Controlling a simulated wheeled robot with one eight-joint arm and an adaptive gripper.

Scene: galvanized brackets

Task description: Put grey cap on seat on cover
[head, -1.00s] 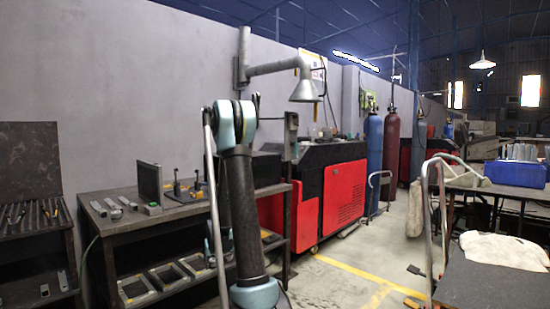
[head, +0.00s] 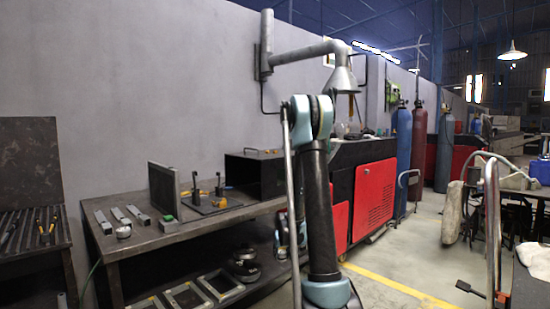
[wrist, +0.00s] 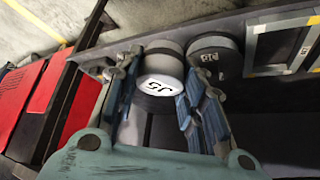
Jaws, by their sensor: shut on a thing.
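In the wrist view a light grey round cap (wrist: 160,62) with a white face marked "J5" sits between the blue fingers of my gripper (wrist: 160,76), which is shut on it. A dark ring shows below the white face. In the head view round dark parts (head: 245,268) lie on the lower shelf. I cannot make out my fingertips there, or tell which part is the cover with the seat.
The workbench (head: 185,233) carries metal bars (head: 120,215), an upright dark plate (head: 163,187), a plate with small posts (head: 212,202) and a black box (head: 255,173). Open frames (head: 187,296) lie on its lower shelf. A red machine (head: 372,195) stands to the right, beside clear floor.

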